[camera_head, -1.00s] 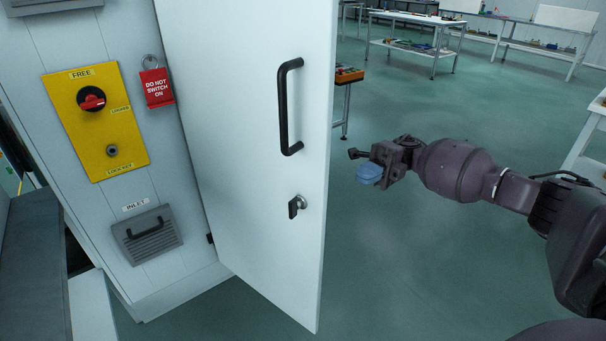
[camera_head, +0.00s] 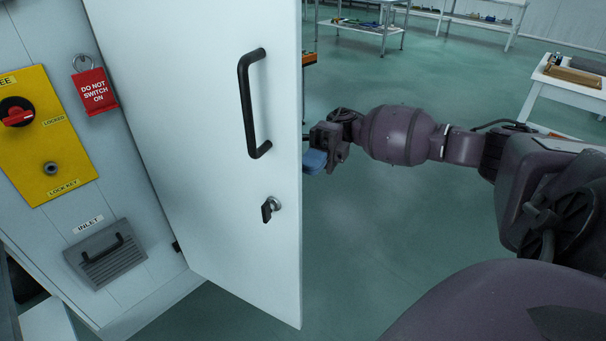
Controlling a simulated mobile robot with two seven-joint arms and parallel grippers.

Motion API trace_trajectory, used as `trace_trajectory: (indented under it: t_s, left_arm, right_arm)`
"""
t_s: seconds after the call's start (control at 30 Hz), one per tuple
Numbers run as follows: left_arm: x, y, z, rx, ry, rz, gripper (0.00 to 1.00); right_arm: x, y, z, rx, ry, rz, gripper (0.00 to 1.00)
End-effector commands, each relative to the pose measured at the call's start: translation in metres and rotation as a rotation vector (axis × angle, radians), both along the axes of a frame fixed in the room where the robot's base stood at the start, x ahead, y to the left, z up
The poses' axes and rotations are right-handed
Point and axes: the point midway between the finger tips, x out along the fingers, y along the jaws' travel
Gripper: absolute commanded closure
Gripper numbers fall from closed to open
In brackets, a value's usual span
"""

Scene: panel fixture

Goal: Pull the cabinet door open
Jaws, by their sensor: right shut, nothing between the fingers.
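The white cabinet door (camera_head: 205,150) stands swung out from the cabinet front, with its free edge toward the right. Its black bar handle (camera_head: 246,104) is upright near that edge, and a black key (camera_head: 267,211) sits in the lock below it. My right gripper (camera_head: 315,158) is just right of the door's free edge, at about the height of the handle's lower end. It is shut and empty, off the handle. Its fingertips seem partly hidden behind the door edge; I cannot tell whether they touch it. My left gripper is not in view.
The cabinet front (camera_head: 120,190) carries a yellow switch panel (camera_head: 45,140), a red "DO NOT SWITCH ON" tag (camera_head: 94,91) and a grey inlet cover (camera_head: 105,254). Green floor (camera_head: 400,230) is open right of the door. Workbenches (camera_head: 362,27) and a white table (camera_head: 568,90) stand farther back.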

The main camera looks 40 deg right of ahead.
Motion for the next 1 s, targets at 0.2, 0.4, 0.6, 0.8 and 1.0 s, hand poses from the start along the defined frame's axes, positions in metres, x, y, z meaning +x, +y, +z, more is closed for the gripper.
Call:
trace_trajectory:
  t_s: [0.2, 0.4, 0.6, 0.8, 1.0]
  left_arm:
    - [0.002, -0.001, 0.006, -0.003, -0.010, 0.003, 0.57]
    - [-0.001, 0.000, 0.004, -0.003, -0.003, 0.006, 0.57]
    - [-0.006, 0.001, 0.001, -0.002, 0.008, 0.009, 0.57]
    - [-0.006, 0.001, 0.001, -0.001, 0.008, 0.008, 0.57]
    - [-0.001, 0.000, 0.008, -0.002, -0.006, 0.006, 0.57]
  right_arm:
    - [-0.012, 0.030, 0.001, 0.001, -0.001, 0.001, 1.00]
    - [-0.016, 0.043, 0.000, 0.000, 0.001, 0.001, 1.00]
    - [-0.017, 0.046, -0.001, -0.001, 0.002, 0.000, 1.00]
    - [-0.017, 0.045, -0.001, -0.001, 0.002, -0.001, 1.00]
    - [-0.017, 0.046, 0.001, 0.000, -0.001, -0.018, 1.00]
